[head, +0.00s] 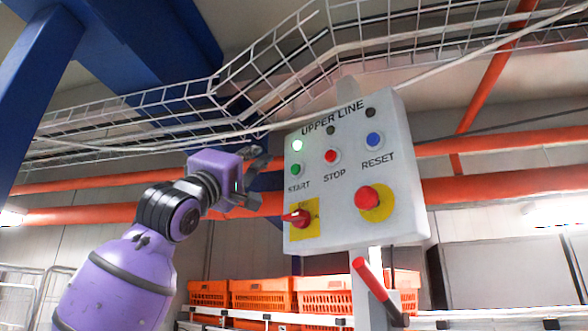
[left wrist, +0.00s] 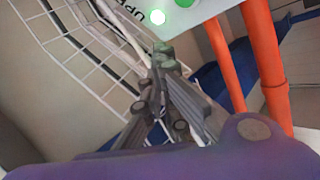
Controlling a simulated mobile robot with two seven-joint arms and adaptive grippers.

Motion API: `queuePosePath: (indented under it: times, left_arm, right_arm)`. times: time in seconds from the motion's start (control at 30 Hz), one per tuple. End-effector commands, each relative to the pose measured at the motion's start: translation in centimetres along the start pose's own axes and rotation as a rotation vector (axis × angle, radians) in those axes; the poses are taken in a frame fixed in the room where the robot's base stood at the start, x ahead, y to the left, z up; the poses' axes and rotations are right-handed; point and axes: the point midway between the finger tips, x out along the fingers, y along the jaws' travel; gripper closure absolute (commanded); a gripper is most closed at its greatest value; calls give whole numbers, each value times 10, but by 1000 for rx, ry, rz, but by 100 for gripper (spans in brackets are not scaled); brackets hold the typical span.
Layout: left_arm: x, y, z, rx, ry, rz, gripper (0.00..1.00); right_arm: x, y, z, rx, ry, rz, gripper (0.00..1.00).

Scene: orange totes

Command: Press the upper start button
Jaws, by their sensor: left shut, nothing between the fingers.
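The grey control box labelled UPPER LINE (head: 330,235) fills the centre right of the head view. Its green START button (head: 296,170) is at the left of the button row, below a lit green lamp (head: 297,145). My left gripper (head: 261,163) is left of the box, shut and empty, its fingers towards the box's left side. In the left wrist view the closed fingertips (left wrist: 163,58) are below the lit lamp (left wrist: 158,18) and the green button (left wrist: 184,3), which is cut by the top edge. They look apart from the button. My right gripper is not in view.
The box also bears a red STOP button (head: 331,156), a blue RESET button (head: 374,139), a red rotary switch (head: 298,217) and a red mushroom button (head: 368,198). A wire cable tray (head: 190,100) runs above. Orange totes (head: 262,293) stand behind and below.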

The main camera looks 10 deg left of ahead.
Motion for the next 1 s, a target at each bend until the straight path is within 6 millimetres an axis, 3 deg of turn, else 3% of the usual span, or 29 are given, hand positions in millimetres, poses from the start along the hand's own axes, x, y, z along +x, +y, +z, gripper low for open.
queuePosePath:
  times: [0.4, 1.0]
  left_arm:
    - [35, -24, 25, -2, 0, 1, 100]
    - [38, -28, 28, 1, 1, 0, 100]
  right_arm:
    - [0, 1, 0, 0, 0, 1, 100]
    - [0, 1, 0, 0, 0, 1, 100]
